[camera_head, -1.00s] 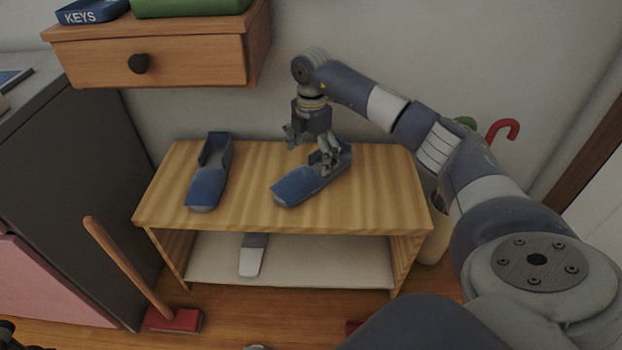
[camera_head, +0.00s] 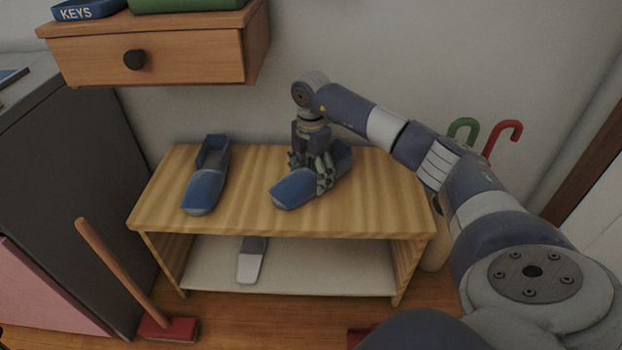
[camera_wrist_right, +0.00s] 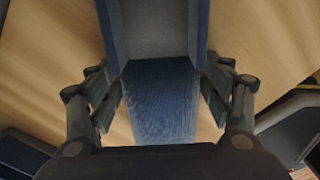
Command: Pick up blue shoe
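Two blue shoes lie on top of a wooden shoe bench (camera_head: 250,215). The left shoe (camera_head: 206,180) lies alone. The right shoe (camera_head: 296,189) lies at an angle under my right gripper (camera_head: 311,172). In the right wrist view, this shoe (camera_wrist_right: 162,105) runs between the two fingers of my right gripper (camera_wrist_right: 162,96). One finger is on each side, close to its edges, with table showing through a narrow gap. The gripper is open around the shoe's middle, and the shoe rests on the bench. My left gripper is not in view.
A wooden drawer unit (camera_head: 150,60) hangs on the wall above left, with a KEYS tray (camera_head: 88,9) on it. A grey shoe (camera_head: 250,262) is on the lower shelf. A red brush with a wooden handle (camera_head: 120,270) leans at left. Umbrella handles (camera_head: 503,132) show behind my right arm.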

